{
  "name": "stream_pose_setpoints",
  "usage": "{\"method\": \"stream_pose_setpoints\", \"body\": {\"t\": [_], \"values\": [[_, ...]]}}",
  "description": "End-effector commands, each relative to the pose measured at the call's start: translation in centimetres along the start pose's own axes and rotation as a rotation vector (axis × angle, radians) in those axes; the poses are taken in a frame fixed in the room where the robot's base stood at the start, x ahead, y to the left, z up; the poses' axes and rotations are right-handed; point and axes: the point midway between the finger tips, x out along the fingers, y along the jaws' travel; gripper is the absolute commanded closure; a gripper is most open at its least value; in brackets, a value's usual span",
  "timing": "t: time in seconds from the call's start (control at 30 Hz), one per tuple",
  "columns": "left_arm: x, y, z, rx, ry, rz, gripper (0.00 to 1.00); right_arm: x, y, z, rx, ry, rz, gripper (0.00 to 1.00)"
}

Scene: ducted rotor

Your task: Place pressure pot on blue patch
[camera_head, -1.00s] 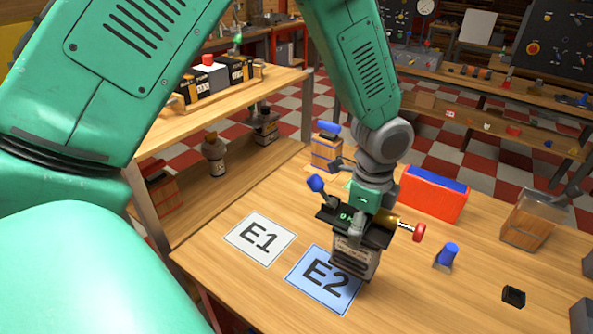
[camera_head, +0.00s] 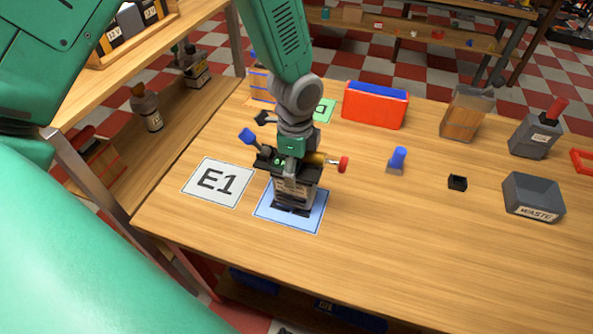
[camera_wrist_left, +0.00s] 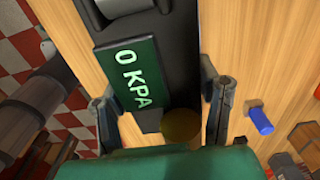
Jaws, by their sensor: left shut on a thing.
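The pressure pot (camera_head: 296,188) has a pale labelled body, a black top, a blue-knobbed lever and a brass part with a red knob. My left gripper (camera_head: 291,158) is shut on the pot from above. In the left wrist view, the pot's black top with a green "0 KPA" display (camera_wrist_left: 136,78) lies between the fingers (camera_wrist_left: 165,92). My right gripper is not in view.
A white E1 patch (camera_head: 218,182) lies left of the blue one. Behind are a red and blue bin (camera_head: 376,104) and a green patch (camera_head: 324,110). A blue-topped piece (camera_head: 397,160), a black box (camera_head: 457,183) and a grey waste bin (camera_head: 533,197) stand right. The front table is clear.

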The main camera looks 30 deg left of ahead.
Motion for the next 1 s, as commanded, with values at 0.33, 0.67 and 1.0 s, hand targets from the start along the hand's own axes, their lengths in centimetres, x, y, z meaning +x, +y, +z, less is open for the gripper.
{"method": "stream_pose_setpoints", "body": {"t": [0.33,0.67,1.0], "values": [[1.8,-0.1,0.0,0.000,0.000,-0.002,0.89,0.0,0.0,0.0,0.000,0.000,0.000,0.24],[2.1,0.0,0.0,0.000,0.000,0.000,0.22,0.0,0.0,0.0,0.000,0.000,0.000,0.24],[-0.2,-0.2,-0.1,0.000,0.002,-0.004,0.22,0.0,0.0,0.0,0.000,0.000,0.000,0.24]]}}
